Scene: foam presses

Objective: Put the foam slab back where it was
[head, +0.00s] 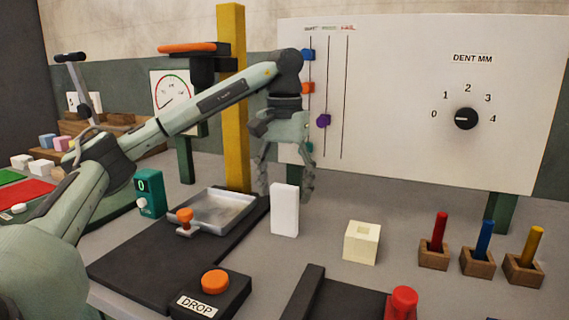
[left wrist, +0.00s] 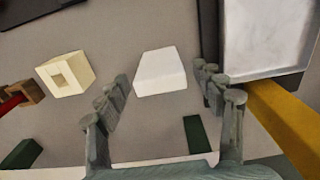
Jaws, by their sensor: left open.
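A plain white slab (head: 285,210), which looks like the foam slab, stands upright on the grey table in the head view, right of the metal tray. It also shows in the left wrist view (left wrist: 160,72), in line with the space between my fingertips. My left gripper (head: 286,186) is open and points down, above and just behind the white slab. Its fingers are spread and hold nothing. Whether they touch the slab cannot be told. My right gripper does not show.
A metal tray (head: 228,207) on a dark base and a yellow post (head: 232,130) stand left of the gripper. A cream block with a square hole (head: 361,243) stands to the right. Several wooden holders with coloured pegs stand farther right. The DROP button box (head: 212,298) is in front.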

